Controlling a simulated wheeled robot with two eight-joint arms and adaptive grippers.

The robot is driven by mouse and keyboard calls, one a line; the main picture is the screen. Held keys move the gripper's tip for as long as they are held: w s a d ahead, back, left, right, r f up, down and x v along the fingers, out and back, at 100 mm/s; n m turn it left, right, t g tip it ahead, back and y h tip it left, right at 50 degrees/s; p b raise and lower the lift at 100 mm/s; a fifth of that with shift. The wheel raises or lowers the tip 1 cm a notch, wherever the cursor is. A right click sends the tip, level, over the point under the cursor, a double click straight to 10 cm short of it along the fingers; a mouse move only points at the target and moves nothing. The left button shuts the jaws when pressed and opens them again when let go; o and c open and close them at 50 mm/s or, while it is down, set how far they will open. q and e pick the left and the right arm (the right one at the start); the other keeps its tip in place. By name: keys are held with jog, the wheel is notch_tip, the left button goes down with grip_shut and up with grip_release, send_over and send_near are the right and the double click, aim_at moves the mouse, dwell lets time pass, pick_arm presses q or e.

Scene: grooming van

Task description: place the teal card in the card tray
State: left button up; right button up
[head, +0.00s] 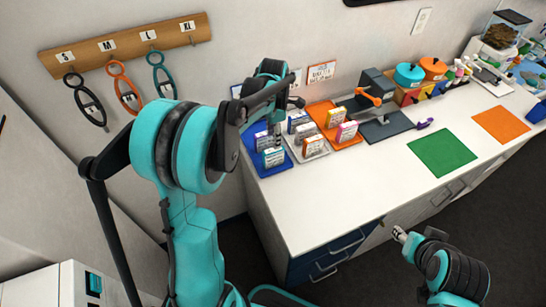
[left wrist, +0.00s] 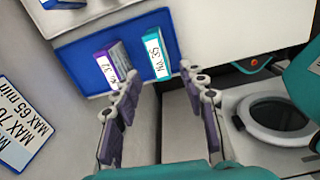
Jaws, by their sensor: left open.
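The teal card (head: 273,157), a small box with a white label, stands on the front part of a blue tray (head: 251,162). In the left wrist view the teal card (left wrist: 156,55) reads No. 35 and stands on the blue tray (left wrist: 83,57) beside a purple card (left wrist: 110,65). My left gripper (head: 278,142) hangs over the trays, fingers down and empty. In the left wrist view its open fingers (left wrist: 157,76) are spread to either side of the teal card's near end; contact cannot be told. My right gripper (head: 399,236) is low at the right, away from the trays; its jaws are unclear.
A grey-white tray (head: 318,155) and an orange tray (head: 348,142), both holding cards, lie to the right. A green mat (head: 440,153) and orange mat (head: 502,125) lie farther right. The front middle of the counter is clear.

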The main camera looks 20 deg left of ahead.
pick_arm(q)
jog(key=s+d+r+m+t, duration=0.2)
jog(key=s+d+m+t, duration=0.1)
jog(key=s+m, duration=0.7)
jog(key=s+d+r+m+t, duration=0.3)
jog(key=s+m, duration=0.7)
jog(key=m, duration=0.6)
jog(key=d+t, duration=0.1)
jog(key=d, duration=0.1)
jog(key=shift+d+r+m, duration=0.3)
jog(key=shift+d+r, duration=0.05)
jog(key=shift+d, duration=0.05)
jog(key=shift+s, duration=0.1)
